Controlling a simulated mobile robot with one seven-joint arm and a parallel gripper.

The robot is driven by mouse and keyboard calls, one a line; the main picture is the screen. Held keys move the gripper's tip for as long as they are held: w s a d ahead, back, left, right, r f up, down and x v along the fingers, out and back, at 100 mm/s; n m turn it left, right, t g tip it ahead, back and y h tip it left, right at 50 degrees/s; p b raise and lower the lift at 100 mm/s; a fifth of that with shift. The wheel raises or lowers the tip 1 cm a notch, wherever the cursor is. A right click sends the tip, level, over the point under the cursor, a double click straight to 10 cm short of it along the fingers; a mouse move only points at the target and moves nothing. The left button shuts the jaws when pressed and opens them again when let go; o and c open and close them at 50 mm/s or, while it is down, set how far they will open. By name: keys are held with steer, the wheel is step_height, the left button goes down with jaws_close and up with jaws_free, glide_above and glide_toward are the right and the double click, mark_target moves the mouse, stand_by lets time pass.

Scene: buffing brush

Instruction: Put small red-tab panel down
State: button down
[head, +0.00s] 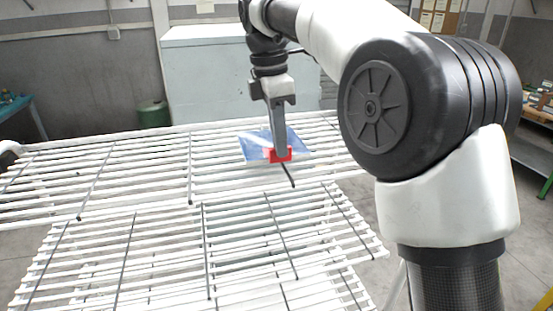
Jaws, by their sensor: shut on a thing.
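The small red-tab panel is a blue, shiny flat sheet (257,146) with a red tab (279,155) on its near edge. My gripper (280,152) points down at the upper middle of the head view and is shut on the panel at the red tab. The panel appears over the far white slatted rack (120,165), near its back right part. I cannot tell whether the panel touches the slats or is held just above them. The fingertips partly cover the tab.
A nearer white slatted rack (236,240) lies in front, with thin dark cross wires. Both racks look empty apart from the panel. A pale cabinet (205,80) stands behind, with a green bin (153,115) to its left. A blue table (25,112) is at far left.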

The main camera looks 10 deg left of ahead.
steer(key=shift+f, duration=1.9)
steer(key=shift+f+b, duration=0.15)
steer(key=shift+b, duration=0.15)
steer(key=c, duration=1.8)
jaws_free()
steer(key=shift+c, duration=0.2)
